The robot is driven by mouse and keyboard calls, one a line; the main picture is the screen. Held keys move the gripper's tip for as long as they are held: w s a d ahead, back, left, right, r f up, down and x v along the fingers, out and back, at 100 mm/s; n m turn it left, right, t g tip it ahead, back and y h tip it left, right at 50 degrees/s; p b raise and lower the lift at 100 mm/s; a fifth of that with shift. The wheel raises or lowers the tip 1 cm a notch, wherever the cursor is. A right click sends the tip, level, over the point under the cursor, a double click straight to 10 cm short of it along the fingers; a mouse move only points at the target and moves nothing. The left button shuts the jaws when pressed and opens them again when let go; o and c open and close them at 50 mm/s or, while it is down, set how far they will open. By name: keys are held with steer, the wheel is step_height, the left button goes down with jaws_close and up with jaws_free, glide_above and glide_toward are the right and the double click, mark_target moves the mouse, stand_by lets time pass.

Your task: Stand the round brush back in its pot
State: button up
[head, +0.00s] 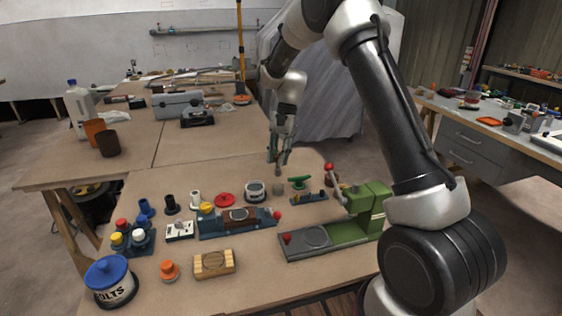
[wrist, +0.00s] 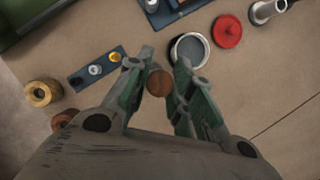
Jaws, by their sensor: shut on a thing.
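My gripper (head: 278,161) is over the workbench, pointing down. In the wrist view its fingers (wrist: 159,82) are closed around a round brown wooden end, which looks like the top of the round brush (wrist: 160,84). The rest of the brush is hidden below that end, and in the head view it is too small to make out. A round pale-rimmed container with a dark inside (head: 256,190) stands on the bench just left of the gripper; it also shows in the wrist view (wrist: 189,50). A dark brown pot (head: 108,144) stands far left. I cannot tell which is the brush's pot.
A green press (head: 365,212) stands to the right. A blue fixture (head: 237,222) and a bolts tub (head: 109,282) are nearer. Bench behind the gripper's left is clear.

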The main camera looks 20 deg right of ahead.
mark_target(278, 176)
steer(key=shift+f, duration=2.85)
steer(key=shift+f, duration=0.6)
steer(key=o, duration=0.7)
steer(key=shift+c, duration=0.2)
steer(key=shift+r, duration=0.1)
steer(key=v, duration=1)
steer(key=shift+r, duration=0.4)
steer(key=shift+w, duration=0.15)
